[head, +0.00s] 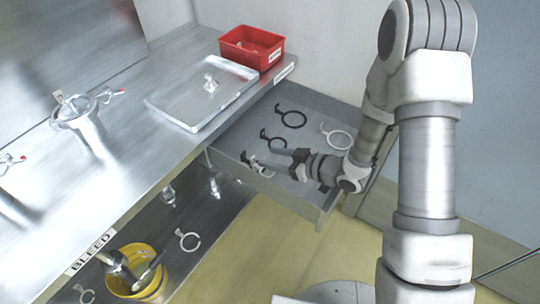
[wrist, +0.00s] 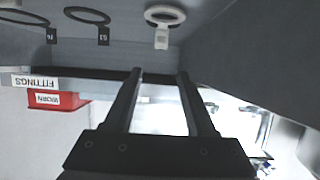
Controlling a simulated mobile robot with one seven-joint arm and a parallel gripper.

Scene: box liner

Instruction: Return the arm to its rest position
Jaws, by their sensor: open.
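My arm reaches down from the upper right in the head view, bent at the elbow. My gripper (head: 272,160) is over the open drawer (head: 305,200), pointing left, with its fingers low near the rings. I cannot tell its exact height above the drawer floor. In the wrist view the two fingers of my gripper (wrist: 160,74) are apart, with nothing between them. The drawer holds several clamp rings, among them a dark ring (head: 293,118) and a white ring (head: 340,140). The wrist view also shows a white ring (wrist: 165,14) and dark rings with tags.
The steel counter (head: 150,150) lies left of the drawer. A yellow bucket (head: 155,285) and loose parts stand on the lower shelf. Drawer walls surround my gripper's area.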

